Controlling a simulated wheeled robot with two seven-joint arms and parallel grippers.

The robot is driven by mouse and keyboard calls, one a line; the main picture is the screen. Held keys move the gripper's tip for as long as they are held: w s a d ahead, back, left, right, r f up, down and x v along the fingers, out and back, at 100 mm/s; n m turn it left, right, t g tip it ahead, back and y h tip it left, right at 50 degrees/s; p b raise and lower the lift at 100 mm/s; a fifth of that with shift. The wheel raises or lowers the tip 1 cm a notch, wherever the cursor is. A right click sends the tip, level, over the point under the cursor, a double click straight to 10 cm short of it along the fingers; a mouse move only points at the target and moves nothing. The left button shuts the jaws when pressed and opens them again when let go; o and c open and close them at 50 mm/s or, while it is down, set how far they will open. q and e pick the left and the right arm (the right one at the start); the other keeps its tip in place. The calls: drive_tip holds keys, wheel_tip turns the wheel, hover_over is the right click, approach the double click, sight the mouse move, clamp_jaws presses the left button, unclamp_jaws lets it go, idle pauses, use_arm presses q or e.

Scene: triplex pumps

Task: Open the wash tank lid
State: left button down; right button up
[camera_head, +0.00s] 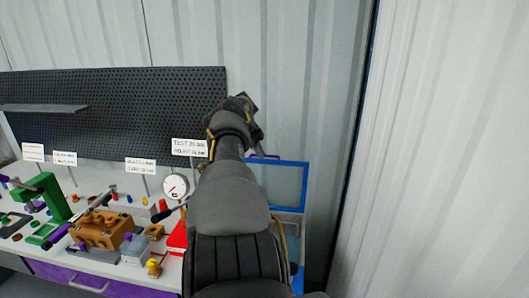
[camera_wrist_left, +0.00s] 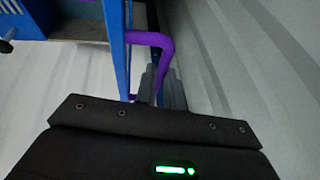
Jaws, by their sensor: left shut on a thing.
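The wash tank lid (camera_head: 303,187) is a blue frame around a grey, see-through panel, to the right of my left arm in the head view. It appears raised above the blue tank (camera_head: 297,270), which my arm mostly hides. The lid's blue frame (camera_wrist_left: 117,45) also shows nearly edge-on in the left wrist view. Its purple handle (camera_wrist_left: 150,38) runs down between the fingers of my left gripper (camera_wrist_left: 163,90), which is shut on it. In the head view the handle (camera_head: 264,156) peeks out at the lid's top edge. My right gripper is not in view.
A white workbench at the left holds an orange-brown pump block (camera_head: 103,230), a green press (camera_head: 50,197), a gauge (camera_head: 175,187) and small parts. A black pegboard (camera_head: 120,110) stands behind it. Corrugated walls (camera_head: 450,150) close in behind and to the right of the tank.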

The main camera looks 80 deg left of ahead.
use_arm(q)
drive_tip(key=shift+s+d+f, duration=0.1)
drive_tip(key=shift+f, duration=0.5)
drive_tip(key=c, duration=1.8)
unclamp_jaws()
drive_tip(key=shift+o, duration=1.3)
drive_tip(key=shift+a+f, duration=0.15)
drive_tip(key=shift+a, duration=0.1)
drive_tip(key=shift+o, duration=0.2)
drive_tip(key=shift+a+f, duration=0.1)
drive_tip(key=shift+a, duration=0.2)
drive_tip(key=shift+d+r, duration=0.25)
drive_tip(key=shift+r, duration=0.45)
drive_tip(key=b+v, duration=0.1)
drive_tip(key=v, duration=0.3)
drive_tip(key=b+v, duration=0.1)
drive_tip(key=v, duration=0.3)
drive_tip(key=shift+s+a+r+b, duration=0.15)
drive_tip(key=shift+s+r+b, duration=0.1)
drive_tip(key=shift+b, duration=0.15)
drive_tip(key=shift+s+a+r, duration=0.1)
drive_tip(key=shift+s+r, duration=0.1)
drive_tip(key=shift+r, duration=0.25)
